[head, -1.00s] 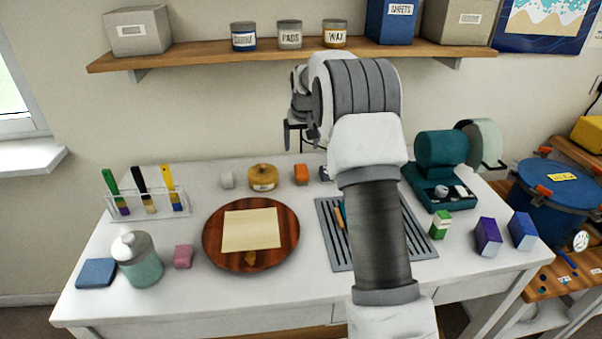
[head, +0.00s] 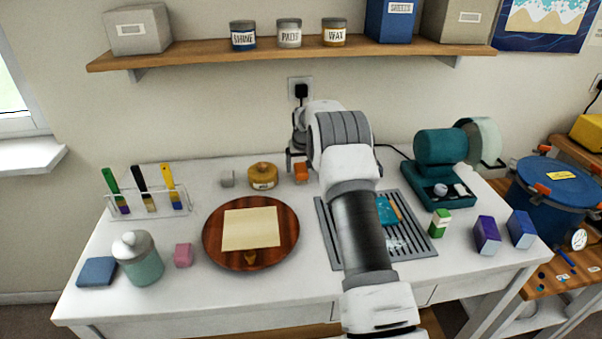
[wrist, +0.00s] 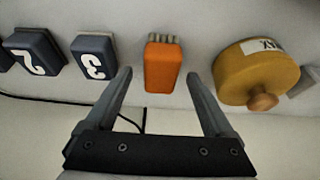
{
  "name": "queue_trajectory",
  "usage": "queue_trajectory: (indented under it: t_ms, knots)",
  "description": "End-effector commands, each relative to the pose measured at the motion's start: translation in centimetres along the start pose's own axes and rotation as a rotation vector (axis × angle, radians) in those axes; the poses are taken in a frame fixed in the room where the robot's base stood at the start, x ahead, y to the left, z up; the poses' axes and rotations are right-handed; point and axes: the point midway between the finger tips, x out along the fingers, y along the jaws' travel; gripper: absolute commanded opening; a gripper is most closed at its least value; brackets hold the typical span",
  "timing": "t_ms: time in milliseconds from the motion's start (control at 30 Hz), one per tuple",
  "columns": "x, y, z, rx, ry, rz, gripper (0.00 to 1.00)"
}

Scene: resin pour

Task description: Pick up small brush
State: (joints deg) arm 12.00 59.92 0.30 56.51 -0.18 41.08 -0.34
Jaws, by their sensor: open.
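The small brush is an orange block with pale bristles. In the head view the brush (head: 301,171) lies at the back of the white table, just right of the yellow wax pot. In the wrist view the brush (wrist: 163,68) sits between my two fingertips in the picture, with its bristles pointing away from my palm. My gripper (wrist: 158,76) is open, with one finger on each side of the brush and no contact visible. In the head view my gripper (head: 294,158) is small and partly hidden by my wrist, close above the brush.
The yellow wax pot (wrist: 256,76) is close beside one finger. Dark numbered blocks (wrist: 93,57) stand on the other side. A round wooden board (head: 215,247) lies in front, and a teal machine (head: 440,147) stands to the right. A shelf (head: 200,55) hangs above.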

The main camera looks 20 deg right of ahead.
Motion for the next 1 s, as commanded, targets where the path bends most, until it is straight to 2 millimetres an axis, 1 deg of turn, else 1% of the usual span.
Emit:
queue_trajectory:
  t_ms: [33, 133, 433, 567, 600, 667, 700, 767, 800, 867, 900, 933, 1000]
  knots:
    - [0.6, -0.1, 0.0, 0.000, 0.000, -0.001, 0.88]
    - [1.3, -0.1, 0.0, 0.000, 0.000, -0.001, 0.88]
    - [1.6, -0.1, 0.0, 0.000, 0.001, -0.001, 0.88]
    - [1.6, -0.1, 0.0, 0.000, 0.000, -0.001, 0.64]
    - [1.6, -0.1, 0.0, 0.000, 0.000, -0.001, 0.57]
    - [1.6, -0.1, 0.0, 0.000, 0.000, -0.001, 0.46]
    - [1.6, -0.1, 0.0, 0.000, 0.000, -0.001, 0.39]
    - [1.6, -0.1, 0.0, 0.000, 0.000, -0.001, 0.28]
    - [1.6, -0.1, 0.0, 0.000, 0.000, -0.001, 0.21]
    - [1.6, -0.1, 0.0, 0.000, 0.000, -0.001, 0.10]
    - [1.6, -0.1, 0.0, 0.000, 0.000, -0.001, 0.03]
    - [1.6, -0.1, 0.0, 0.000, 0.000, -0.001, 0.00]
    - [1.6, -0.1, 0.0, 0.000, 0.001, -0.001, 0.00]
